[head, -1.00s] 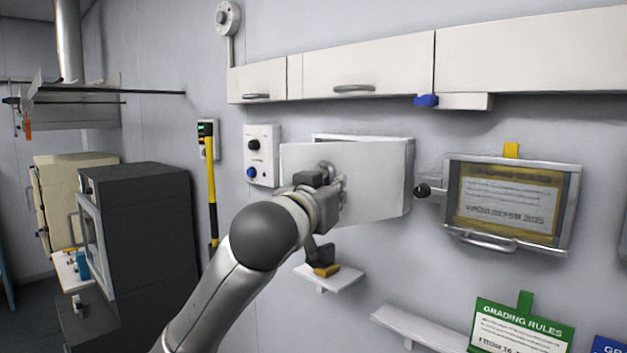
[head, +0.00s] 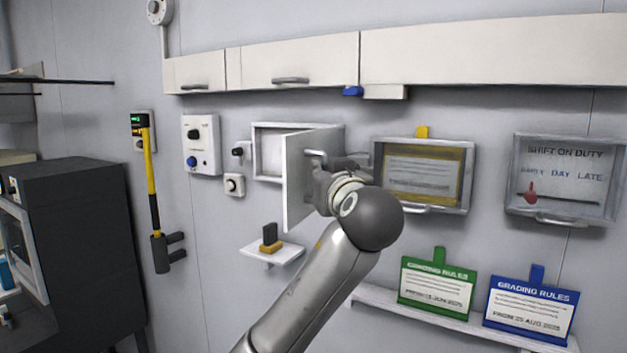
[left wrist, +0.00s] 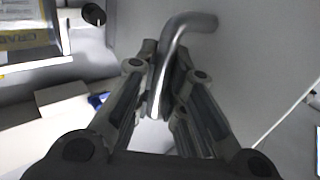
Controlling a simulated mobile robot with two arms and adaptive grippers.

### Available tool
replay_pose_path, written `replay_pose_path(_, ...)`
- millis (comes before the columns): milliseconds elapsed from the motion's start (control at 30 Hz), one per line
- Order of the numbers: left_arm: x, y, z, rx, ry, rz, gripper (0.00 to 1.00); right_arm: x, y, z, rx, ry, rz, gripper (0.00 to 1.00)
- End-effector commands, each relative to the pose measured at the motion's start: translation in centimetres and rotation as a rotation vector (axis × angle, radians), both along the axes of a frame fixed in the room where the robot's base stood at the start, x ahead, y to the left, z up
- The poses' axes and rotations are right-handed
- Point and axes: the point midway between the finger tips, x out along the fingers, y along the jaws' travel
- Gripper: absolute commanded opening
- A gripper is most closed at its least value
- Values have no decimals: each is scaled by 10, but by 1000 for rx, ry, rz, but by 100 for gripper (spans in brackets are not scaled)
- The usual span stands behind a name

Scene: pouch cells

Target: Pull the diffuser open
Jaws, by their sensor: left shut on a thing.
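The diffuser is a white panel (head: 298,190) on the wall, swung out on its right side, with its left edge towards me. The pale frame (head: 268,150) behind it shows on the left. My left gripper (head: 322,172) is at the panel's handle (head: 313,153), on the face turned to the right. In the left wrist view the fingers (left wrist: 163,85) are closed around the grey bent bar of the handle (left wrist: 185,28), and the panel (left wrist: 255,50) fills the right side. My right gripper is in neither view.
A framed yellow-edged notice (head: 420,205) hangs close to the right of the arm. A small shelf (head: 285,254) with a dark and yellow item sits below the panel. White cabinets (head: 300,62) run above. Grading signs (head: 437,287) stand at lower right.

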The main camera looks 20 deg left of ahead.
Motion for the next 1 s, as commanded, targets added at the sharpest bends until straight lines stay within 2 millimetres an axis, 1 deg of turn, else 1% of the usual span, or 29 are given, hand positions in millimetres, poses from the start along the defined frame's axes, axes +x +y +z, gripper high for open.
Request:
replay_pose_path(100,2,-3,-1,3,6,-3,0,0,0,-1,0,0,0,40)
replay_pose_path(467,2,-3,-1,3,6,-3,0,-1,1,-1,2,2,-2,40)
replay_pose_path(500,2,-3,-1,3,6,-3,14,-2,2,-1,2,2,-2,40)
replay_pose_path(667,2,-3,-1,2,5,-2,34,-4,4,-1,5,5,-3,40)
replay_pose_path(867,2,-2,0,1,3,-2,34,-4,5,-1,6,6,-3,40)
replay_pose_path(1000,0,-4,0,0,1,-2,34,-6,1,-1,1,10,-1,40)
